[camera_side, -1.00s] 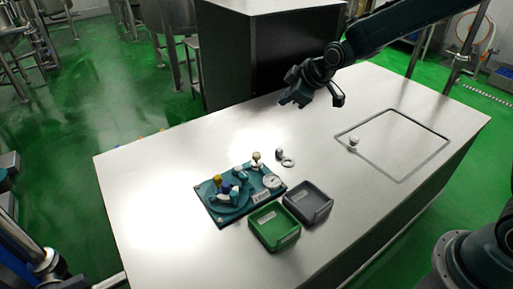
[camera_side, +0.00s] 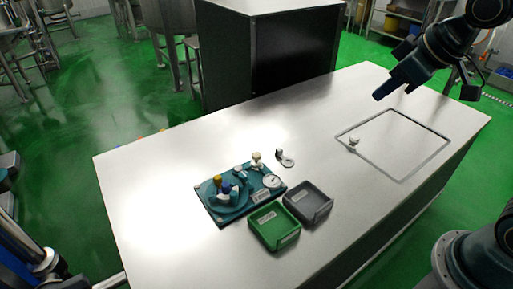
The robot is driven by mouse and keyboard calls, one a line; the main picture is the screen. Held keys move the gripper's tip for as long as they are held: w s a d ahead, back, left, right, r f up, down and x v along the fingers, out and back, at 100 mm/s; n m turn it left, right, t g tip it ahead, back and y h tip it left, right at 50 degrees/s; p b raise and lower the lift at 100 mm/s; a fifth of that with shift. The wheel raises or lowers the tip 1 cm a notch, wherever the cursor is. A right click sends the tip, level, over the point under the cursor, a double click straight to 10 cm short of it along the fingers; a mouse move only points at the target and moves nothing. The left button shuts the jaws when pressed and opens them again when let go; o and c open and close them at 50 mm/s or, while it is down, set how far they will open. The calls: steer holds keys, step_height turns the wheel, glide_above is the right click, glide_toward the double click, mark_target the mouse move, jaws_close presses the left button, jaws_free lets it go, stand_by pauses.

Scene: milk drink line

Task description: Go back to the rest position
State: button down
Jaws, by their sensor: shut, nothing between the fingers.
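My gripper (camera_side: 384,93) is at the upper right, in the air above the far right part of the steel table (camera_side: 180,165). Its fingers are together and point down and to the left. I see nothing held in it. It is well apart from everything that stands on the table.
A teal plate (camera_side: 212,212) with a round fixture and small parts stands mid-table. A green tray (camera_side: 270,240) and a grey tray (camera_side: 322,212) lie in front. A small metal part (camera_side: 284,157) lies behind. A square outline (camera_side: 400,180) holds a small white knob (camera_side: 353,141).

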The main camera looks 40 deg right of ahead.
steer(key=s+d+f+m, duration=0.1)
steer(key=s+m, duration=0.1)
steer(key=s, duration=1)
steer(key=shift+s+m+g, duration=0.35)
steer(key=shift+m+g, duration=0.05)
